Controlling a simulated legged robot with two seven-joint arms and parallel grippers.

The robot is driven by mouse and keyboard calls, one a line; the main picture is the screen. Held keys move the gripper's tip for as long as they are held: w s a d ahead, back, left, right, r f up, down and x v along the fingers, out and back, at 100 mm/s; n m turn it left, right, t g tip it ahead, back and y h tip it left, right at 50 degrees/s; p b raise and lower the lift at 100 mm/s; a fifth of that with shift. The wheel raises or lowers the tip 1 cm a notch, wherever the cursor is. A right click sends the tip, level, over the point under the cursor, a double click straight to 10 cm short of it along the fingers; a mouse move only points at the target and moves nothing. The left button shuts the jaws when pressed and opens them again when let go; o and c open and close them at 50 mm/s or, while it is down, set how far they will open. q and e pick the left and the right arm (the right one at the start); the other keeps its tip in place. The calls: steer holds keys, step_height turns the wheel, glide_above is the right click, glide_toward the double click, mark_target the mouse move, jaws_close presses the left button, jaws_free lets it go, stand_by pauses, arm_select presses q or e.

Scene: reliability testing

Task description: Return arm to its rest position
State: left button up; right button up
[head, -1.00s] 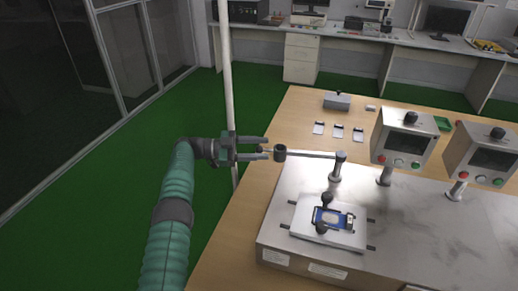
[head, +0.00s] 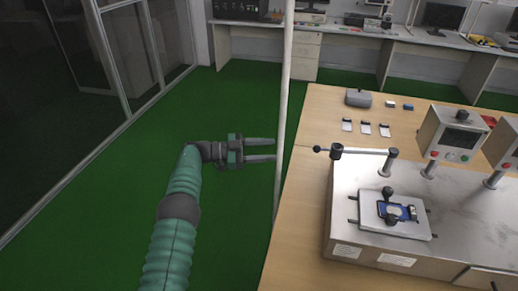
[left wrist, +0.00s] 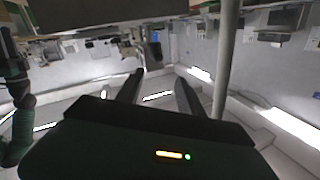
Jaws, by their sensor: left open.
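My left arm comes up from the bottom of the head view. Its gripper (head: 275,150) is open and empty, held over the green floor to the left of the table, near a thin white pole. Its two dark fingers also show spread apart in the left wrist view (left wrist: 158,88), with nothing between them. The gripper is apart from the test machine's lever (head: 360,151), whose dark knob end points left. My right gripper is not in view.
A pale pole (head: 285,100) stands close to my left fingertips. The wooden table (head: 300,240) bears the metal test machine (head: 345,205), with a phone (head: 397,212) clamped on its plate. Several small items lie behind it. Green floor (head: 110,215) is clear at left.

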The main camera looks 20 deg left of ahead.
arm_select(q)
steer(key=w+a+r+n+t+y+p, duration=0.2)
steer(key=w+a+r+n+t+y, duration=0.2)
steer(key=r+n+t+y, duration=0.15)
steer(key=w+a+r+n+t+y+p, duration=0.2)
steer(key=w+a+r+n+t+y, duration=0.25)
steer(key=r+n+y, duration=0.25)
steer(key=s+d+f+n+g+y+p, duration=0.1)
steer(key=s+d+f+g, duration=0.3)
steer(key=s, duration=1.1)
steer(key=s+d+f+n+g+y+p, duration=0.1)
steer(key=s+d+f+g, duration=0.3)
steer(key=s, duration=1)
steer(key=s+d+f+n+g+y+p, duration=0.2)
steer(key=s+d+f+g, duration=0.2)
steer(key=s, duration=1.1)
step_height(320, 180, down, 6)
steer(key=g, duration=0.3)
steer(key=shift+s+r+n, duration=0.25)
steer(key=shift+s+n, duration=0.1)
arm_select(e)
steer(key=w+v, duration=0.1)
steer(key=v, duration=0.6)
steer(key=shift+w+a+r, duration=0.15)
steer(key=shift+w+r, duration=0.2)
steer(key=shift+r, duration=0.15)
arm_select(q)
steer(key=shift+w, duration=0.1)
